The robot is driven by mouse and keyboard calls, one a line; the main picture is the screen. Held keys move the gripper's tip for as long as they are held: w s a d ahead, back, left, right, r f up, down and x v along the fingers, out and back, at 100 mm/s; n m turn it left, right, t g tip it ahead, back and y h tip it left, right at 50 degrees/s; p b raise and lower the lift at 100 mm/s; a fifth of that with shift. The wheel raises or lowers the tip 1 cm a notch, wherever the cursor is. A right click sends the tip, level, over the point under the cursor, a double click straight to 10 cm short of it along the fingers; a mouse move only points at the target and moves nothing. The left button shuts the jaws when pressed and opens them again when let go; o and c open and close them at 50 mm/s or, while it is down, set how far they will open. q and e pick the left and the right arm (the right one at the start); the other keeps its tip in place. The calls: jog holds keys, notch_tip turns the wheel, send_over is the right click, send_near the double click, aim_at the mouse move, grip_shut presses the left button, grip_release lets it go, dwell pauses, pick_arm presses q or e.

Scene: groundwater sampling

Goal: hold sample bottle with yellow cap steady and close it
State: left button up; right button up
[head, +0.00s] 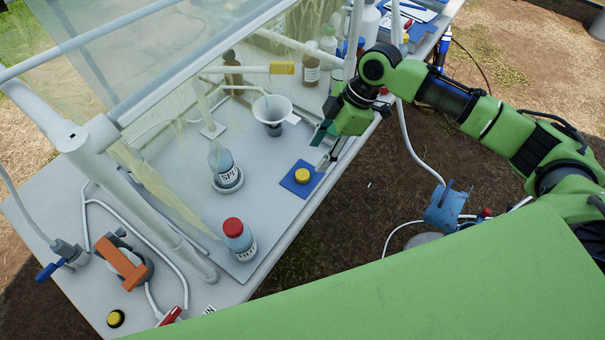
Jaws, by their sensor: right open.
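A yellow cap (302,175) lies on a small blue pad (291,187) near the front edge of the work table. An uncapped clear bottle (221,158) with bluish contents and a label that seems to start "SP" stands upright in a round white holder (229,186), left of the pad. The cap is apart from this bottle. My right gripper (328,163) is open and empty, pointing down just to the right of and behind the cap, apart from it. My left gripper is not in view.
A red-capped bottle (237,238) stands at the table's front. A white funnel (271,112) stands behind the pad. A sheeted frame (150,215) overhangs the left. An orange-handled device (122,264) and a yellow-black button (115,319) are at lower left. Brown bottles (311,69) stand farther back.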

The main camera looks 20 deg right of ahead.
aim_at(304, 174)
jog(key=shift+x, duration=1.95)
jog(key=shift+p+x, duration=0.75)
jog(key=shift+x, duration=1.85)
jog(key=shift+w+d, duration=0.1)
jog(key=shift+c, duration=0.4)
jog(key=c, duration=0.7)
